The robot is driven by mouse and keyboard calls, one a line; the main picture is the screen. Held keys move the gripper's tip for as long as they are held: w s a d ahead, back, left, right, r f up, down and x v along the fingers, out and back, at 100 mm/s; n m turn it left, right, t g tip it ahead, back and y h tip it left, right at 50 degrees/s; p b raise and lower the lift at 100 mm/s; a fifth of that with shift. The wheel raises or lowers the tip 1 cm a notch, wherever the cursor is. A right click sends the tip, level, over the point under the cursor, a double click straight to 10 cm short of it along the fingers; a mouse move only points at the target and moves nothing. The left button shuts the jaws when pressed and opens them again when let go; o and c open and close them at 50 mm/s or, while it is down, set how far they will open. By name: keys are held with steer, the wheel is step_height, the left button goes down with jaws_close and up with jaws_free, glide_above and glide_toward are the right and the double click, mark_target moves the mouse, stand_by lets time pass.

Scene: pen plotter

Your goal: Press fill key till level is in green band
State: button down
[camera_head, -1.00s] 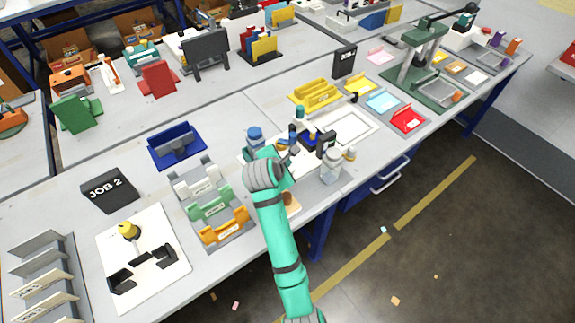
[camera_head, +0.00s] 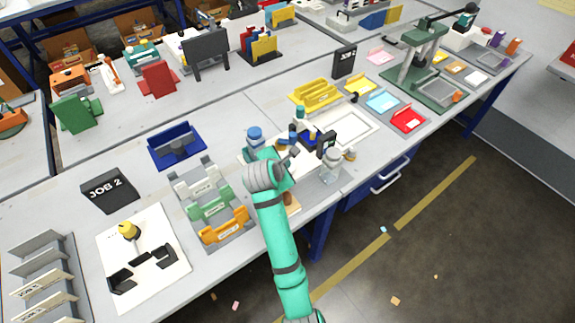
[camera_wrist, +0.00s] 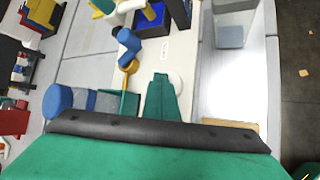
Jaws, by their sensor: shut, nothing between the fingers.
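My gripper (camera_wrist: 161,80) is shut and empty. In the wrist view its teal fingers point down over a white base plate (camera_wrist: 152,55). A pale round disc (camera_wrist: 176,81) lies beside the fingertips, partly hidden by them; I cannot tell whether it is the fill key or whether they touch. A clear container (camera_wrist: 229,36) stands on a grey tray to the right, and shows in the head view (camera_head: 332,166). No liquid level or green band is readable. In the head view the arm covers part of the station, and a dark upright unit (camera_head: 326,144) stands behind the container.
A blue-capped bottle (camera_wrist: 60,100) is close on the left; it also shows in the head view (camera_head: 254,136). A blue and yellow fitting (camera_wrist: 129,45) stands ahead on the plate. A holder with green and orange pieces (camera_head: 212,206) is left of the arm.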

steer(key=shift+r, duration=1)
step_height(320, 180, up, 5)
steer(key=shift+a, duration=0.1)
stand_by(0.6)
stand_by(0.5)
